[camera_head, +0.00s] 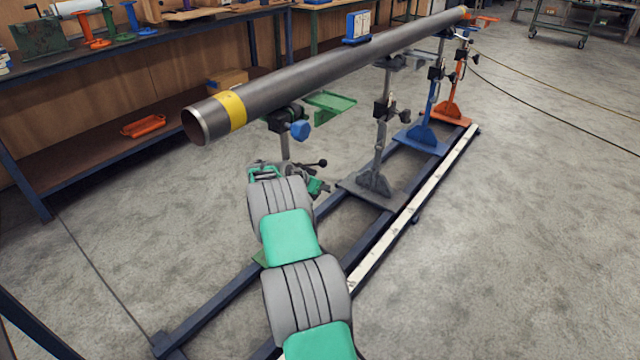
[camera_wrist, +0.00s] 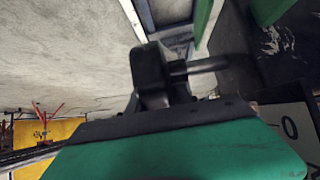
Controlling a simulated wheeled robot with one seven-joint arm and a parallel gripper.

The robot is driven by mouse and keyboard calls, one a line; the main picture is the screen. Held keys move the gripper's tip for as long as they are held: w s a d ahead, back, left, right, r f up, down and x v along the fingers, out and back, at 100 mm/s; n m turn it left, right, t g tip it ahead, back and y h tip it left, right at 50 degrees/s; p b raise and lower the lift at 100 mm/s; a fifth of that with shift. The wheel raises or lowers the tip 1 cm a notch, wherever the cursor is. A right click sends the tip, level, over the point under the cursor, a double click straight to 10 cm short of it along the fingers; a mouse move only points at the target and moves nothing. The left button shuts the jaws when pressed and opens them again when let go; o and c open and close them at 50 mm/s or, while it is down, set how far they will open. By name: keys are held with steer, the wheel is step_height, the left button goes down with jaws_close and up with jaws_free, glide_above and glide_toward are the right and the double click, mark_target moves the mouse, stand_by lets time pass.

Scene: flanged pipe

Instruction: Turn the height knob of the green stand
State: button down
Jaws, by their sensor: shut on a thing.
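The green stand is nearest under the pipe. Its grey post (camera_head: 285,148) shows above my arm, and a bit of its green foot (camera_head: 260,258) shows beside the arm. Its lower clamp area is mostly hidden by my wrist. A black ball-ended lever (camera_head: 322,163) sticks out right of it. My gripper (camera_head: 282,176) is at post height, partly hidden by my own arm. In the wrist view, my gripper (camera_wrist: 155,80) is shut on a dark part with a short metal rod (camera_wrist: 203,65) pointing right. This looks like the height knob, but its outline is unclear.
A long grey pipe (camera_head: 330,65) with a yellow band lies above, across several stands. Grey (camera_head: 374,180), blue (camera_head: 420,138) and orange (camera_head: 452,112) stands follow behind on the rails. Floor at right is clear.

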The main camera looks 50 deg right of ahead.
steer(key=shift+f+y, duration=0.3)
steer(key=shift+y, duration=0.4)
steer(key=shift+f+y, duration=0.25)
steer(key=shift+y, duration=0.45)
steer(key=c, duration=1.2)
jaws_free()
steer(key=shift+o, duration=0.2)
steer(key=p+v, duration=0.1)
steer(key=v, duration=0.6)
steer(key=shift+a+r, duration=0.25)
steer(key=shift+r, duration=0.1)
